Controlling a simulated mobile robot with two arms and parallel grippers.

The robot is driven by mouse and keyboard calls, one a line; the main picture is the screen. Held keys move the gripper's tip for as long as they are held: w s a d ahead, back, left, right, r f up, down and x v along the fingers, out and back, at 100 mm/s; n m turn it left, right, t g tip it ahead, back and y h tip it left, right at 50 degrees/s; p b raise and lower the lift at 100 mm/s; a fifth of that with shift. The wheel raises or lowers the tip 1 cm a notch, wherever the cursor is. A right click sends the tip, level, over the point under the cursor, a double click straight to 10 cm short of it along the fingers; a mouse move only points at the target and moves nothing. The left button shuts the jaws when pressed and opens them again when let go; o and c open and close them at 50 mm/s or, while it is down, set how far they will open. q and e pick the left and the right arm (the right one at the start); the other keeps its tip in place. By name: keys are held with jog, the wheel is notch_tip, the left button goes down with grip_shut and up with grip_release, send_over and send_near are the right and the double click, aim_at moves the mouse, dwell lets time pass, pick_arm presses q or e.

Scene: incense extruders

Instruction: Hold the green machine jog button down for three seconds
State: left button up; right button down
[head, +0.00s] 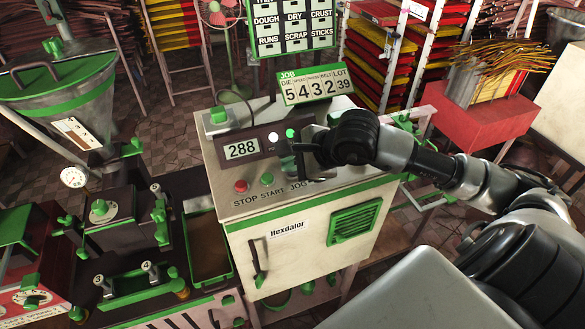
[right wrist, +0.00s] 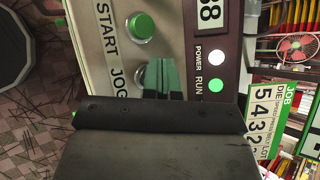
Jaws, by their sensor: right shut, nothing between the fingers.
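The control cabinet (head: 290,215) has a sloped panel with buttons labelled STOP, START and JOG. In the right wrist view a grey rim (right wrist: 140,76) beside the JOG label shows at the jog button's place; the rest is hidden by my fingers. My right gripper (head: 297,158) is shut and empty, its fingertips over that spot; they also show in the right wrist view (right wrist: 162,74). I cannot tell whether the button is pressed. The green RUN lamp (right wrist: 215,85) looks lit. My left gripper is not in view.
The green START button (right wrist: 141,27) is close beside my fingers. The red STOP button (head: 241,185) is further left. The display (head: 242,149) reads 288. A job sign (head: 312,86) stands behind the panel. A green-trimmed hopper (head: 60,90) is at left.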

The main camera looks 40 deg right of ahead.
aim_at(293, 174)
dwell(0.7)
jog(key=shift+r, duration=0.9)
jog(key=shift+r+p, duration=1.35)
jog(key=shift+r, duration=1.2)
jog(key=shift+f, duration=0.1)
